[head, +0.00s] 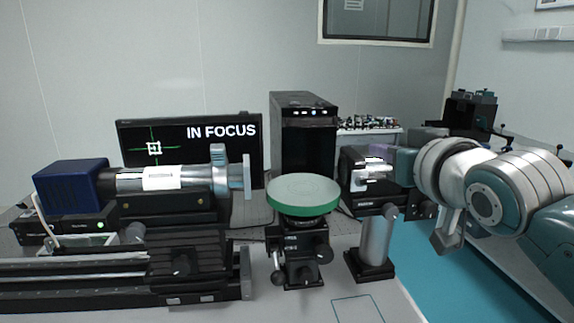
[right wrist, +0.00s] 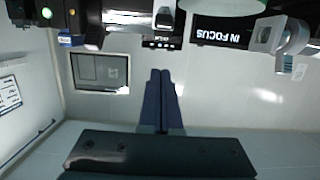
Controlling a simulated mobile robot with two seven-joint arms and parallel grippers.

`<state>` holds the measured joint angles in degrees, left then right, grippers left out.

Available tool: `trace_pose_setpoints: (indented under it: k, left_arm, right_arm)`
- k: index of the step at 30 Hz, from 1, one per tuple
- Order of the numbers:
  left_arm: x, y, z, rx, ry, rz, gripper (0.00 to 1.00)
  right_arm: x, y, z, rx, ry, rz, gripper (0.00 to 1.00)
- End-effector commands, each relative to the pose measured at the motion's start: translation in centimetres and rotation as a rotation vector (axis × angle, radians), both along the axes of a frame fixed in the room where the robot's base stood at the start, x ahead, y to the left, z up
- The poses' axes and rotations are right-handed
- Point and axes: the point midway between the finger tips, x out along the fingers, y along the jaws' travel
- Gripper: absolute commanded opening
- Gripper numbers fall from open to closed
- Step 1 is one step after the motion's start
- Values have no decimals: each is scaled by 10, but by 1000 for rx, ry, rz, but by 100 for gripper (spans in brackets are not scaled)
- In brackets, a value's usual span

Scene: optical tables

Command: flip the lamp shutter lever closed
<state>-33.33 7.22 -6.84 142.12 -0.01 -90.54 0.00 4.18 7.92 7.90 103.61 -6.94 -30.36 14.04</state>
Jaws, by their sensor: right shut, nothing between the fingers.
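The lamp (head: 360,208) is a black housing on a silver post and black base, right of the round green-rimmed stage in the head view. A pale silver piece (head: 372,173) on its front face may be the shutter lever; I cannot tell its position clearly. My right gripper (head: 402,162) comes in from the right, level with the lamp's upper part and close beside it. Its fingertips are hard to make out there. In the right wrist view its two dark blue fingers (right wrist: 161,74) are together, with nothing between them. Whether they touch the lamp cannot be told. My left gripper is out of view.
The green-rimmed stage (head: 303,191) stands left of the lamp. Further left is a silver tube assembly (head: 160,180) on a rail. Behind are a monitor (head: 190,135) reading "IN FOCUS" and a black computer tower (head: 303,135). Bare table lies before the stage.

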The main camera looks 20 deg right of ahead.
Motion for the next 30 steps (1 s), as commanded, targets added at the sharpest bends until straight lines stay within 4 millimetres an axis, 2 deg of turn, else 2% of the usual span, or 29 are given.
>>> trace_pose_setpoints:
  k: [7, 15, 30]
  left_arm:
    - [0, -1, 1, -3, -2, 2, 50]
    - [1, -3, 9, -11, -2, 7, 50]
    - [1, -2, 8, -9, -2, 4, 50]
  right_arm:
    - [40, -10, -7, 0, 0, -1, 0]
    - [22, -5, -37, 1, 2, 0, 0]
    - [19, -5, -43, 0, -2, 0, 0]
